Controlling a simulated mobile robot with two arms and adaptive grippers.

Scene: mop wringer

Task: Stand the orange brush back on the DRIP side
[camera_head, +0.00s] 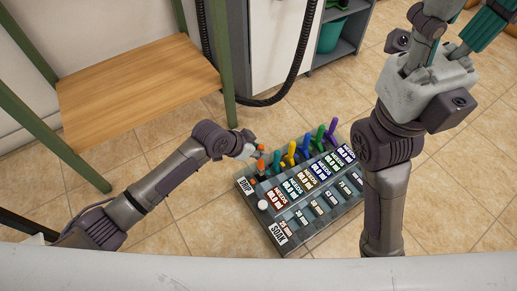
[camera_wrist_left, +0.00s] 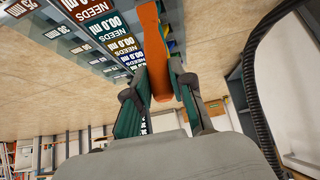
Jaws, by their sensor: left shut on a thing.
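The orange brush (camera_head: 260,166) is at the left end of the board, by the DRIP label (camera_head: 244,186). My left gripper (camera_head: 257,151) is at its upper end. In the left wrist view the orange handle (camera_wrist_left: 158,50) runs between the two green finger pads of my left gripper (camera_wrist_left: 163,105), which is shut on it. I cannot tell whether the brush's lower end touches the board. The SOAK label (camera_head: 279,234) is on the board's near edge. My right gripper (camera_head: 455,40) is raised at the upper right, its fingers apart and empty.
Several other coloured brushes, such as the yellow one (camera_head: 290,154) and the purple one (camera_head: 332,131), stand in a row along the board's back. A white knob (camera_head: 262,205) sits near its left edge. A wooden bench (camera_head: 135,85) stands behind at left. Tiled floor (camera_head: 190,225) is clear around.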

